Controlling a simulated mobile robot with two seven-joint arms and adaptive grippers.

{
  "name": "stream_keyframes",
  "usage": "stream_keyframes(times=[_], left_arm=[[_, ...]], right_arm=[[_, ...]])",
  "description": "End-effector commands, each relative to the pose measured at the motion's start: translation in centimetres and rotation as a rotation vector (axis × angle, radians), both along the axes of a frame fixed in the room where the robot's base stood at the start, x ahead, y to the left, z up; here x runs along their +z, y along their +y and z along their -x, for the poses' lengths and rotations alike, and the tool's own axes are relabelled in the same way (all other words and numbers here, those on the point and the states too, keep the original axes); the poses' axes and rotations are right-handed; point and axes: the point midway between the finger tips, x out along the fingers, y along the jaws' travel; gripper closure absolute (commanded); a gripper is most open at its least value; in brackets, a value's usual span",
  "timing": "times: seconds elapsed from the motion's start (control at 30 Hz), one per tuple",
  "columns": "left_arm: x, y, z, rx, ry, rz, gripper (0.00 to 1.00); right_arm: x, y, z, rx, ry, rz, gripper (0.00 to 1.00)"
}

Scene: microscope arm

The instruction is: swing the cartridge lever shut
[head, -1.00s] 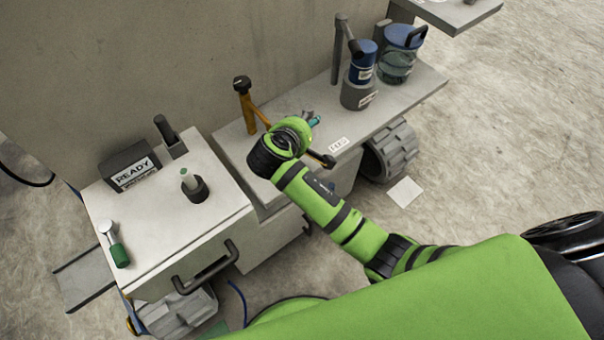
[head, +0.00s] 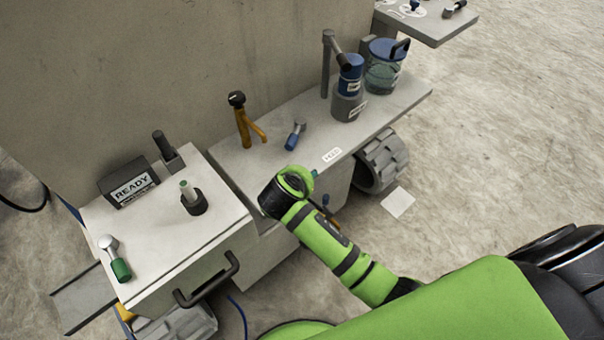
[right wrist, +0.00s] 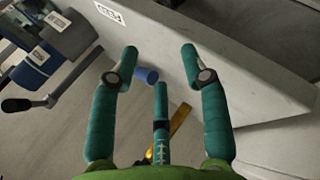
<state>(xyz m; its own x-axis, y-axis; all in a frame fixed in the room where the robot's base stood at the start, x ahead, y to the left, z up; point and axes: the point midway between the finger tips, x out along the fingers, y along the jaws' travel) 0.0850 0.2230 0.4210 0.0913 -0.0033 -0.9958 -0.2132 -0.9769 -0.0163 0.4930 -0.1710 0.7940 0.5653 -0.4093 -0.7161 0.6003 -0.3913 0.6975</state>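A yellow-orange post (head: 241,122) with a dark top stands on the bench. A short yellow-orange arm (head: 257,131), which looks like the lever, angles off it down to the right. A yellow bar (right wrist: 181,121) shows in the right wrist view beyond the middle finger; I cannot tell if it is the same part. My right gripper (head: 311,174) is by the bench's front edge, apart from the post and mostly hidden by its wrist. In the right wrist view its teal fingers (right wrist: 155,68) are spread with nothing held. My left gripper is not in view.
On the bench (head: 392,110) lie a blue-and-grey tool (head: 295,135) and, farther right, a blue canister (head: 350,78) and a blue-lidded jar (head: 385,68). A white cabinet (head: 165,235) at left carries a READY box (head: 130,184) and a green-handled tool (head: 119,267).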

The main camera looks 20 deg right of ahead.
Motion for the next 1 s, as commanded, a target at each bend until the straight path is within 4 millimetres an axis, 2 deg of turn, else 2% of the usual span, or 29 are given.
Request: stream_keyframes(times=[0.03,0.07,0.1,0.17,0.27,0.43,0.5,0.63,0.7,0.83,1.0], left_arm=[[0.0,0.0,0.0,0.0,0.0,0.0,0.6],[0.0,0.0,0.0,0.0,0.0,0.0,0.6],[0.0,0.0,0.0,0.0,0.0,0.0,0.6],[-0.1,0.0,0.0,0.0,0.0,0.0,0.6],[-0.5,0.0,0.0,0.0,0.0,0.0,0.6],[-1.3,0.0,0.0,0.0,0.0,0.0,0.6],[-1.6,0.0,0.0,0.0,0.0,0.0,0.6],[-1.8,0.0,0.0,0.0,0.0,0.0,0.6],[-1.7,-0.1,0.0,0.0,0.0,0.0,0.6],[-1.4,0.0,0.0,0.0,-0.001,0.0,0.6],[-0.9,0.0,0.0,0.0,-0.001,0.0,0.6]], right_arm=[[0.0,0.0,0.0,0.0,0.0,0.0,0.82],[0.0,0.0,0.0,0.001,0.0,0.001,0.94],[0.0,0.0,0.0,0.0,-0.001,0.001,1.0],[0.3,-0.1,-0.3,0.002,-0.018,0.0,1.0],[2.3,-1.0,-2.2,0.019,-0.132,0.001,1.0],[10.0,-3.9,-6.1,0.079,-0.474,0.056,1.0],[13.2,-5.0,-6.7,0.107,-0.592,0.096,1.0],[17.1,-6.1,-7.1,0.143,-0.726,0.155,1.0],[18.0,-6.3,-7.3,0.153,-0.756,0.17,1.0],[18.3,-6.8,-8.5,0.156,-0.762,0.175,1.0],[18.2,-7.9,-11.6,0.155,-0.76,0.174,1.0]])
